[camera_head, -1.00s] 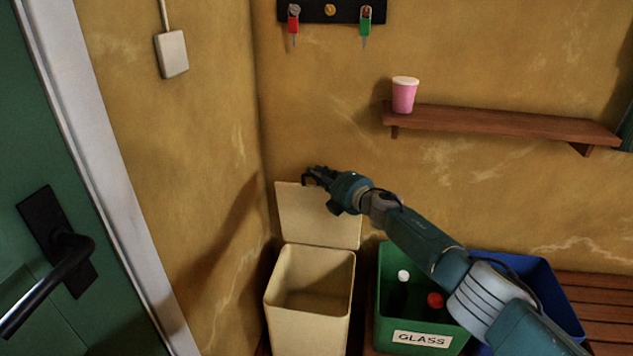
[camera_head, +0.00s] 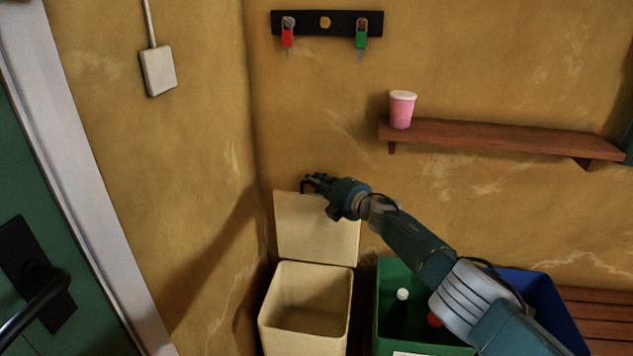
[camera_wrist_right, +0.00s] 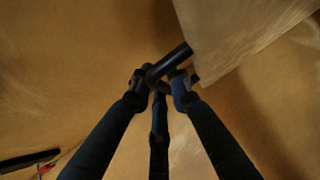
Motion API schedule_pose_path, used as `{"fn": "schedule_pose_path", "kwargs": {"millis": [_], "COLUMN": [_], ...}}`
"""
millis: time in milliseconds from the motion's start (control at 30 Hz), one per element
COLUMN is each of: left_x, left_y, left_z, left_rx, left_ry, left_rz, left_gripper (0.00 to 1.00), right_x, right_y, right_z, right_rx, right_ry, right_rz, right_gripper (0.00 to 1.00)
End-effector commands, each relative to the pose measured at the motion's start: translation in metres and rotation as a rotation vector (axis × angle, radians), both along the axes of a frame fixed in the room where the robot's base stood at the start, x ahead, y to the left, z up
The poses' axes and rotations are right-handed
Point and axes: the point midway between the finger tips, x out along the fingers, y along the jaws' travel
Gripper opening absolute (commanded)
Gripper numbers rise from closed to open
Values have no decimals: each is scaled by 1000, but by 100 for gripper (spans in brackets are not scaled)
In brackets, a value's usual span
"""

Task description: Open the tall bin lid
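The tall cream bin (camera_head: 303,340) stands in the corner with its mouth uncovered, and its inside looks empty. Its lid (camera_head: 315,230) stands raised and roughly upright behind the opening, near the wall. My right gripper (camera_head: 312,183) is at the lid's upper left corner. In the right wrist view the fingers (camera_wrist_right: 160,80) close around a short dark bar (camera_wrist_right: 172,62) at the edge of the lid (camera_wrist_right: 235,30); it looks like the lid's handle. The bar's far attachment is partly hidden. My left gripper is in neither view.
A green bin (camera_head: 390,305) with bottles stands right of the tall bin, and a blue bin (camera_head: 555,310) is beyond it, partly behind my arm. A shelf (camera_head: 500,138) with a pink cup (camera_head: 402,110) is above. A door (camera_head: 30,200) is at the left.

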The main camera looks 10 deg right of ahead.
Motion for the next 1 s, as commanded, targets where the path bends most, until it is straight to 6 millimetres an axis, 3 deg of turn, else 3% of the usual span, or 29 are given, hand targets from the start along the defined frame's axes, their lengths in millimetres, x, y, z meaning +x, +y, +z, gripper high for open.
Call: {"fn": "schedule_pose_path", "kwargs": {"millis": [667, 1000], "left_x": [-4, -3], "left_y": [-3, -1], "left_z": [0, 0], "left_rx": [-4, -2], "left_ry": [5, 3], "left_rz": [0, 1], "left_gripper": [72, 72], "right_x": [-2, -20], "right_y": [-2, -11], "right_z": [0, 2], "right_rx": [0, -1], "right_ry": [1, 0], "right_rz": [0, 2], "right_gripper": [24, 24]}}
